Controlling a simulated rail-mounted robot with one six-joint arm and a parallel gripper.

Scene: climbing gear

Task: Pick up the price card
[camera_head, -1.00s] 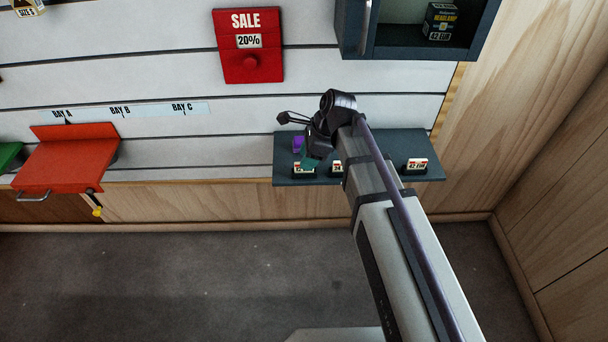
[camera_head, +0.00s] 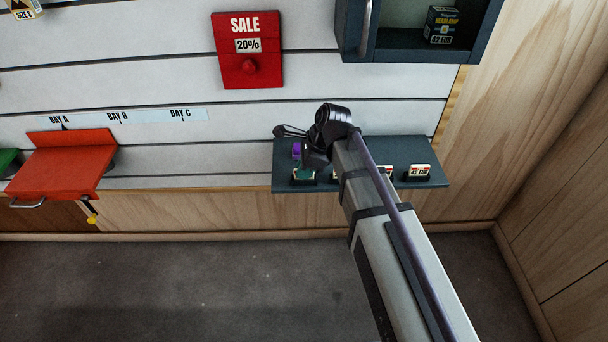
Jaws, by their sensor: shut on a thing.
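Another price card (camera_head: 387,170) shows just right of my arm, and one more, marked 42 EUR (camera_head: 420,171), stands at the right. My arm hides the middle of the shelf.
A small purple object (camera_head: 297,149) sits behind the gripper. A dark cabinet (camera_head: 385,47) with a headlamp box (camera_head: 441,25) hangs above right. A red SALE board (camera_head: 248,55) is on the wall. A wooden wall closes the right.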

